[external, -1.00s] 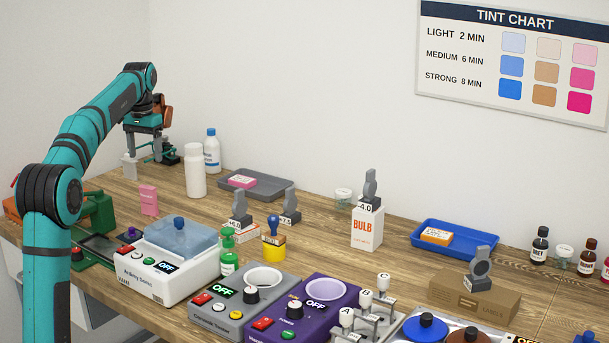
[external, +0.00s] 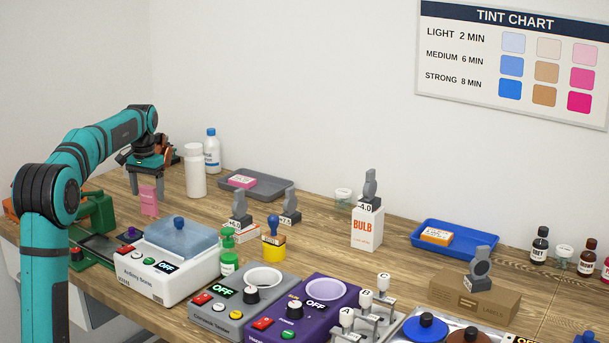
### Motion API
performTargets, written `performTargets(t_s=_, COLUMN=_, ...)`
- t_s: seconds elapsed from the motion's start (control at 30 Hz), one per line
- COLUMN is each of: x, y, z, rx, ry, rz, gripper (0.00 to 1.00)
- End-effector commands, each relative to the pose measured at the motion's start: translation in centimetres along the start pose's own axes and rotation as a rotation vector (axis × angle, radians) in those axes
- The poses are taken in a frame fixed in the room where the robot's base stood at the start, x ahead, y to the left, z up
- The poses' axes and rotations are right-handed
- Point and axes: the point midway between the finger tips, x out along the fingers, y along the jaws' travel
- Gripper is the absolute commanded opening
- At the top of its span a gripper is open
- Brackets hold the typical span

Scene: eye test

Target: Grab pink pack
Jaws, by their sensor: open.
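A small upright pink pack (external: 149,203) stands on the wooden table at the left, behind the white machine with the blue lid. My gripper (external: 147,187) is open and pointing down just over it. Its two fingers show to the left and right of the pack's upper part. I cannot tell whether they touch it. A second pink item, a flat pink and white box (external: 241,181), lies in the grey tray (external: 275,188) farther back.
A white bottle (external: 195,171) and a blue-capped bottle (external: 212,150) stand close to the right of my gripper. The blue-lidded machine (external: 168,262) is in front. A green device (external: 95,212) is at the left. Bare table lies between the white bottle and the lens holders.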

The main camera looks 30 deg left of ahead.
Motion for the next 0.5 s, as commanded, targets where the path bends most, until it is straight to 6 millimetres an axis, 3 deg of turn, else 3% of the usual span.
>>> performTargets(t_s=0.13, x=1.48, y=0.05, z=0.02, rx=0.000, ry=0.000, rz=0.000, gripper=0.75)
performTargets(t_s=0.37, x=1.60, y=0.05, z=0.00, rx=0.000, ry=0.000, rz=0.000, gripper=0.73)
performTargets(t_s=0.5, x=1.59, y=0.05, z=0.00, rx=0.000, ry=0.000, rz=0.000, gripper=0.46)
